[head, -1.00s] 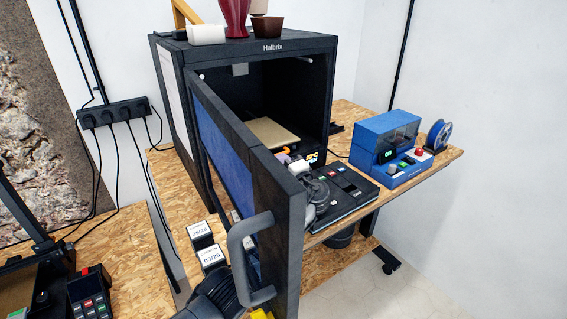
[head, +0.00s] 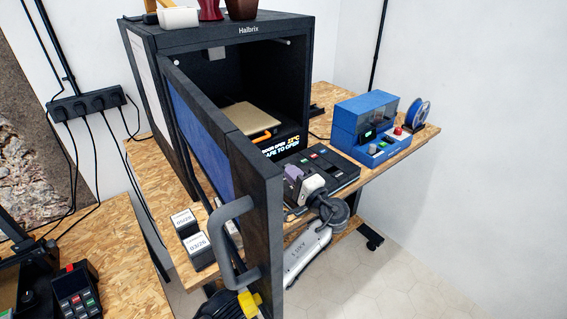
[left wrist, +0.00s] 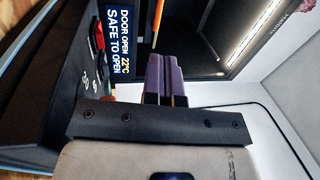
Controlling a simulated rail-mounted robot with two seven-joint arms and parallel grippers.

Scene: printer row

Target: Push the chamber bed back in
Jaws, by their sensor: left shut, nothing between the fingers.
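The tan chamber bed (head: 246,118) lies flat inside the open black printer chamber in the head view. I cannot tell how far it stands out. Its orange handle (head: 262,135) is at its front edge, above the lit display; the handle (left wrist: 157,20) also shows in the left wrist view, beyond my fingertips. My left gripper (head: 293,172) has purple fingers, shut and empty, in front of the chamber and apart from the handle. The fingers (left wrist: 165,62) lie side by side in the left wrist view. My right gripper is not in view.
The chamber door (head: 225,130) stands wide open to the left of my left gripper, its grey handle (head: 228,240) outward. A black control panel (head: 330,165) lies under my gripper. A blue machine (head: 372,125) stands to the right. The display (head: 282,147) reads "SAFE TO OPEN".

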